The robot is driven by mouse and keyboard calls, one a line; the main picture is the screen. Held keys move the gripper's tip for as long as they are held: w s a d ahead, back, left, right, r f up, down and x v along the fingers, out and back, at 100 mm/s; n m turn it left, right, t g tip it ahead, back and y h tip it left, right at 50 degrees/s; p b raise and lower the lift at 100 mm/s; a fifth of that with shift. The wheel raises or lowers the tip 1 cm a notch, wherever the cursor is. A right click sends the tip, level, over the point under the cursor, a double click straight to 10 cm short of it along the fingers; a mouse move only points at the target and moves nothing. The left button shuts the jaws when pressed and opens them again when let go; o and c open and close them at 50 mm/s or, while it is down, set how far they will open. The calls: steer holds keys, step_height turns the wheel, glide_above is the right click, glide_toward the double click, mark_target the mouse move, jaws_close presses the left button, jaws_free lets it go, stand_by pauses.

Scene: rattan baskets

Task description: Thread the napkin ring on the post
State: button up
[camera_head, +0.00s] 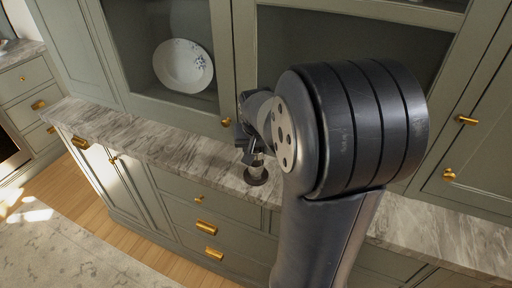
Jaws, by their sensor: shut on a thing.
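My gripper (250,150) points down over the marble counter, just above a small post with a dark round base (256,177). The base stands near the counter's front edge. A small pale piece shows between the fingertips and the base; I cannot tell whether it is the napkin ring or part of the post. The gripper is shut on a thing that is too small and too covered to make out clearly. I cannot tell whether the ring is around the post or above it.
The grey marble counter (150,140) is clear to the left of the post. Green cabinets with glass doors rise close behind it, with a white plate (183,66) inside. Brass knobs stick out from the doors. My arm hides much of the counter on the right.

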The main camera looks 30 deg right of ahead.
steer(key=o, duration=1.1)
steer(key=shift+c, duration=0.2)
steer(key=shift+r+p, duration=3.1)
steer(key=shift+r, duration=0.95)
steer(key=shift+f, duration=0.15)
step_height(320, 180, down, 8)
steer(key=b, duration=0.6)
